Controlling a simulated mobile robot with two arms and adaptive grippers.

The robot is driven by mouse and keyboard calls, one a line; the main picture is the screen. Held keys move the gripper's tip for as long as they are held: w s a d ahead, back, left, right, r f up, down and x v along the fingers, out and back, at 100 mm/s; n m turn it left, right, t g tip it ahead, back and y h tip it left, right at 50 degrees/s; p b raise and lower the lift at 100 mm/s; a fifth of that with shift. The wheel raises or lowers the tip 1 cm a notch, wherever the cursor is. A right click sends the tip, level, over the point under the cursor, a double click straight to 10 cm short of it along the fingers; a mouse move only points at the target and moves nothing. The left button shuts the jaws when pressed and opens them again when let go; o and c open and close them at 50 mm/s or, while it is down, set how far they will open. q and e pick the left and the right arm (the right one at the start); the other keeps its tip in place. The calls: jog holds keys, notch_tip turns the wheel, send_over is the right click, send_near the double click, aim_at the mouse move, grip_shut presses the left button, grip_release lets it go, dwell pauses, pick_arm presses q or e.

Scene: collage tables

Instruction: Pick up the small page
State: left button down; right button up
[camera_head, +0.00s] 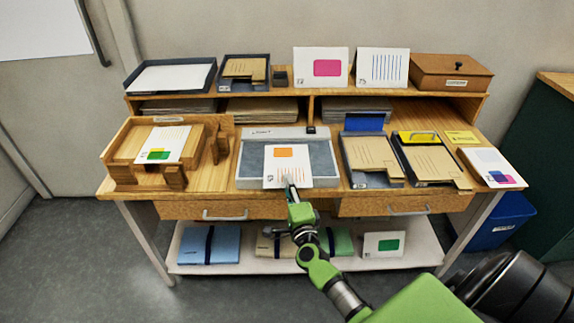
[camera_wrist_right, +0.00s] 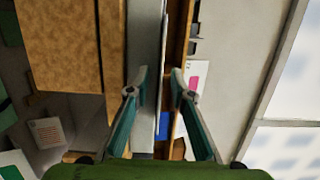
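A small white page (camera_head: 269,168) with an orange patch and red stripes lies on the grey tray (camera_head: 247,180) at the middle of the desk. Its near edge reaches the tray's front rim. My right gripper (camera_head: 289,181) is at that near edge and covers a little of it. In the right wrist view, my right gripper (camera_wrist_right: 159,75) has its two fingers apart, with a thin pale edge running between them. I cannot tell there whether that edge is the page or the tray. My left gripper is not in view.
A wooden holder (camera_head: 122,143) with a green-and-yellow page (camera_head: 170,138) stands left. Folders (camera_head: 372,152) and another page (camera_head: 490,158) lie right. The upper shelf holds trays, upright cards and a wooden box (camera_head: 450,73). Drawer handles (camera_head: 225,216) jut out below the desk.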

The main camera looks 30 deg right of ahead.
jog(key=shift+c, duration=0.5)
grip_shut()
jog(key=shift+r, duration=0.2)
